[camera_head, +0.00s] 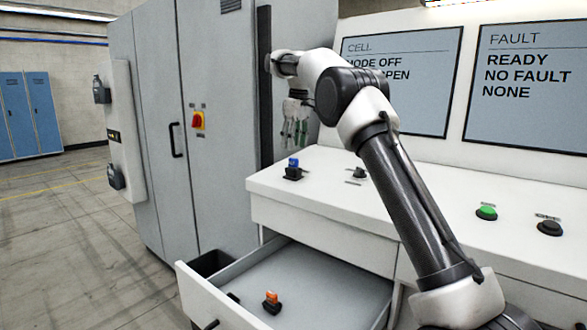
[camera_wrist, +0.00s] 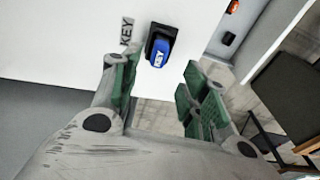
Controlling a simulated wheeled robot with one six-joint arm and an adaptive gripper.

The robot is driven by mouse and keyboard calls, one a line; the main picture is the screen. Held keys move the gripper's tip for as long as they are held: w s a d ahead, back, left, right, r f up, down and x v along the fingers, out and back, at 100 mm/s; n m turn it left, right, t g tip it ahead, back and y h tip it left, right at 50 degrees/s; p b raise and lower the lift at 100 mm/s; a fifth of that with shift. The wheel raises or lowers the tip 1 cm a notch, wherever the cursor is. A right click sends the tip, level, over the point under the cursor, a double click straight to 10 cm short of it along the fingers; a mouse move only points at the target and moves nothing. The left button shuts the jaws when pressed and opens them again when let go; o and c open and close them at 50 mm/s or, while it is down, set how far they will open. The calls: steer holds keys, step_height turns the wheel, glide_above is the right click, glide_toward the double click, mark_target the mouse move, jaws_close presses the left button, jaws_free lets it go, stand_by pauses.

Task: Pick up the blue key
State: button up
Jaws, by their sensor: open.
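The blue key (camera_head: 293,162) sits on a small black base at the left end of the white console top (camera_head: 325,178). In the wrist view the blue key (camera_wrist: 160,50), marked KEY, lies just beyond and between my fingertips, near the console edge. My gripper (camera_head: 295,132) is above the key in the head view, fingers pointing down. In the wrist view my gripper (camera_wrist: 160,82) is open, with green pads apart and nothing between them.
An open drawer (camera_head: 330,290) below the console holds an orange-topped black part (camera_head: 271,298). A black switch (camera_head: 359,173), a green button (camera_head: 486,212) and a black button (camera_head: 549,227) stand on the console. A grey cabinet (camera_head: 222,120) rises behind at left.

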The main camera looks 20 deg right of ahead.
mark_target(294, 158)
steer(key=f, duration=0.6)
steer(key=shift+w+f, duration=0.25)
jaws_close()
